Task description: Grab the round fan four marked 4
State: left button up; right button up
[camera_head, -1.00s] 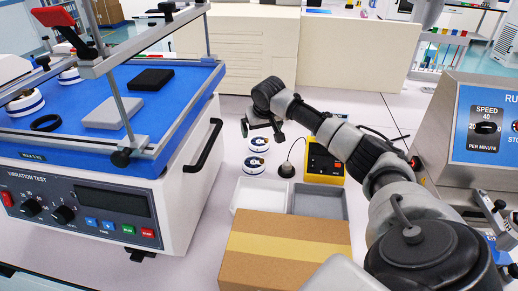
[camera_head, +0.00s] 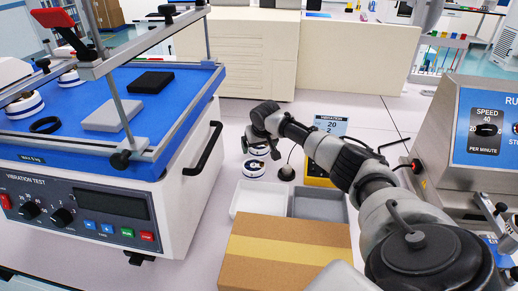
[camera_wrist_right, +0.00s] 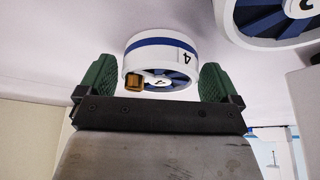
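The round fan four (camera_wrist_right: 158,50), white with a blue band and a "4" on its side, sits between the green fingers of my right gripper (camera_wrist_right: 157,82) in the right wrist view. The fingers are open, one on each side, with a small gap showing to the fan. In the head view my right gripper (camera_head: 262,146) is low over the farther of two round fans (camera_head: 257,149) and partly hides it. Numbers cannot be read there. My left gripper is not in view.
Another round fan (camera_head: 254,169) stands just nearer, also large at the right wrist view's upper right (camera_wrist_right: 268,38). White (camera_head: 240,203) and grey (camera_head: 318,206) trays and a cardboard box (camera_head: 285,250) lie in front. A yellow vibration meter (camera_head: 318,172) is right; the blue-topped vibration tester (camera_head: 190,88) is left.

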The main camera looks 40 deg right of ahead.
jog(key=c, duration=0.8)
jog(key=shift+r, duration=0.1)
